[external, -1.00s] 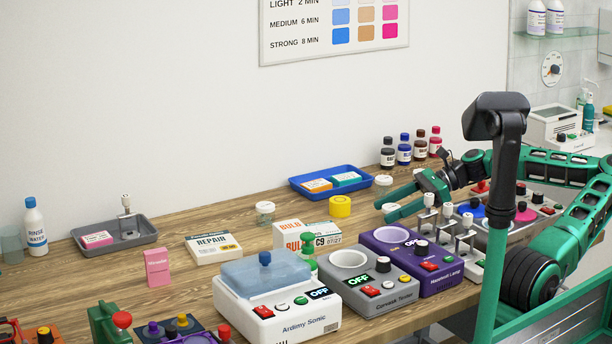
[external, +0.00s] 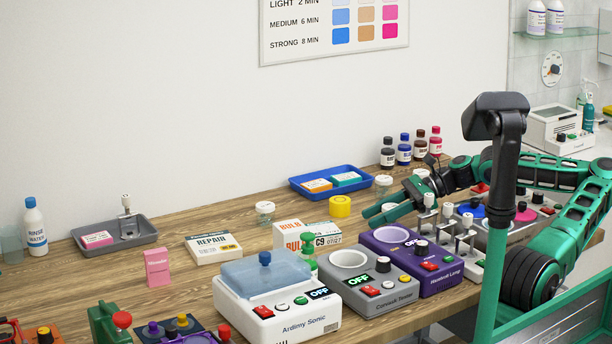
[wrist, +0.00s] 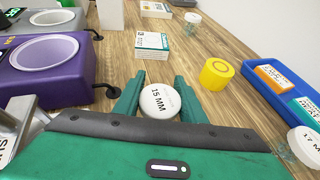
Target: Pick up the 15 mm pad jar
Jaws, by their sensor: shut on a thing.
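The 15 mm pad jar has a white round lid marked 15 MM (wrist: 160,101) and stands between my two green fingers in the wrist view. In the external view its pale lid (external: 389,206) shows between the fingers, and its body is mostly hidden. My gripper (wrist: 157,97) is shut on this jar, one finger on each side. My gripper also shows in the external view (external: 385,206), low over the wooden bench. I cannot tell whether the jar touches the bench.
A second lidded jar (wrist: 304,145) marked 17 stands close on the right, and a yellow roll (wrist: 216,74) stands ahead. A blue tray (wrist: 262,92) with boxes is beyond it. The purple lamp unit (wrist: 45,66) is on the left. Bench ahead is partly clear.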

